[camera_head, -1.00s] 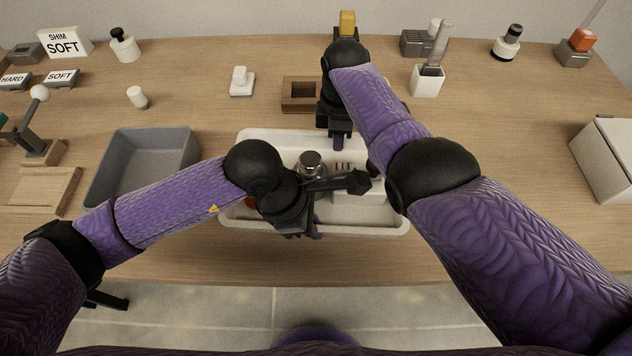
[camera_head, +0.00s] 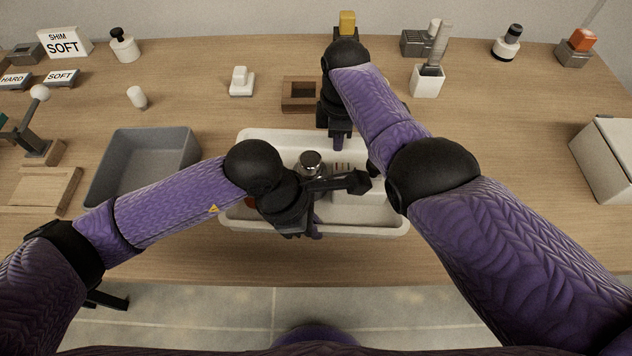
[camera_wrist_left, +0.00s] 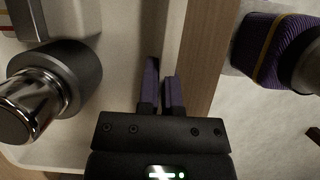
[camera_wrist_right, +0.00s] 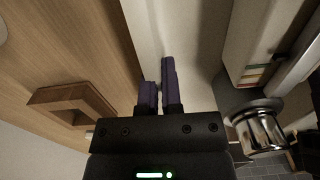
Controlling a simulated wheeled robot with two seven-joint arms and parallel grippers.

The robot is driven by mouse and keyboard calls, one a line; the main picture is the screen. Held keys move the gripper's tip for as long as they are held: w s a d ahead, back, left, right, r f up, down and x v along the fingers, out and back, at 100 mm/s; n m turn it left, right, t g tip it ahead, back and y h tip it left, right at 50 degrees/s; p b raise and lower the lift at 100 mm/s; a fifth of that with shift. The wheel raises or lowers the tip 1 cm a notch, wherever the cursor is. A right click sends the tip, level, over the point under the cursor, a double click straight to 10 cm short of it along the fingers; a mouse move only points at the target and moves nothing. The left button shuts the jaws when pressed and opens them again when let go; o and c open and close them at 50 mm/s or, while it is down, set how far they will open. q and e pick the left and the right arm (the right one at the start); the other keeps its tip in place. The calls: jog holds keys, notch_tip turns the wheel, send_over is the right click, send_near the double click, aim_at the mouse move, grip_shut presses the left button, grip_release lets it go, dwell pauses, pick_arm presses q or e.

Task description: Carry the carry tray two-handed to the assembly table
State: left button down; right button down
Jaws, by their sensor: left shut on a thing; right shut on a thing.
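The white carry tray (camera_head: 385,229) is at the front middle of the wooden table, partly hidden by my arms. A dark cylinder with a shiny metal top (camera_head: 311,158) and a pale block with coloured stripes (camera_head: 343,167) are in it. My left gripper (camera_head: 316,229) is shut on the tray's near long wall; its fingers also show in the left wrist view (camera_wrist_left: 162,88). My right gripper (camera_head: 338,143) is shut on the far long wall, seen in the right wrist view (camera_wrist_right: 158,88). I cannot tell whether the tray touches the table.
A grey bin (camera_head: 140,170) stands just left of the tray. A brown wooden frame (camera_head: 300,93) and a white holder (camera_head: 428,82) are behind it. A pale box (camera_head: 607,155) is at the right edge. The tabletop right of the tray is clear (camera_head: 510,170).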

pick_arm(q)
jog(key=shift+r, duration=0.1)
pick_arm(e)
jog(key=shift+r, duration=0.1)
